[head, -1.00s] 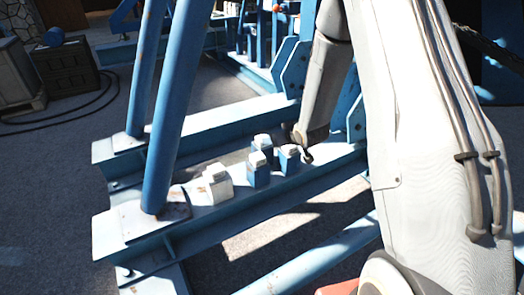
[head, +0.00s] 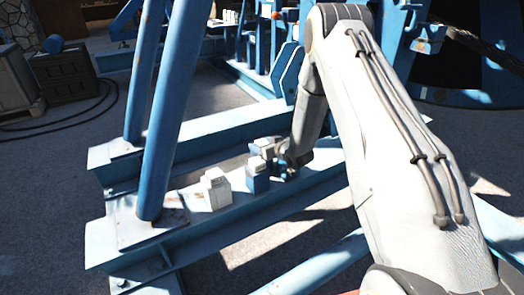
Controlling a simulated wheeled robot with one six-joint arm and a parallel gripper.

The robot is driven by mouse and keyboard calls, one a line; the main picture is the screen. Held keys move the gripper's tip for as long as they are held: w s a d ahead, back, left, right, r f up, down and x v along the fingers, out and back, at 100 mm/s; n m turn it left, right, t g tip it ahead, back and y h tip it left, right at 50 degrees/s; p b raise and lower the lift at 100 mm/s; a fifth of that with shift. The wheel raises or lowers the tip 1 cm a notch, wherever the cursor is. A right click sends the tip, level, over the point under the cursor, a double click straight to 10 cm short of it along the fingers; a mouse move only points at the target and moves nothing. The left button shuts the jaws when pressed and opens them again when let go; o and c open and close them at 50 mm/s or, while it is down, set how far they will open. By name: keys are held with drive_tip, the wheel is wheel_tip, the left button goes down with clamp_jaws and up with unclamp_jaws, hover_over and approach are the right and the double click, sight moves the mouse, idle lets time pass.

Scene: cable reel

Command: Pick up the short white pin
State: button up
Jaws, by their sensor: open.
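Several blocky pins stand in a cluster on the blue steel beam (head: 190,214). The leftmost is an all-white pin (head: 216,188). To its right is a blue pin with a white top (head: 257,176), and behind that is another pale-topped pin (head: 263,147). My gripper (head: 288,164) is open at the right end of the cluster, low over the beam, to the right of the white pin and apart from it. The gripper and its shadow hide most of the rightmost pin. Its fingers are small and dark, so I cannot tell whether they touch anything.
Two slanted blue posts (head: 163,120) rise from the beams left of the pins. A blue frame with upright plates (head: 290,72) stands behind. A lower blue tube (head: 315,265) runs in front. Dark crates (head: 66,72) and a black cable lie far left on open floor.

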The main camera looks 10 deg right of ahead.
drive_tip(key=shift+w+a+f, duration=0.15)
drive_tip(key=shift+w+f, duration=0.05)
drive_tip(key=shift+w, duration=0.2)
drive_tip(key=shift+r, duration=0.1)
drive_tip(key=c, duration=1.5)
wheel_tip(320, 180, up, 10)
drive_tip(key=shift+p, duration=0.3)
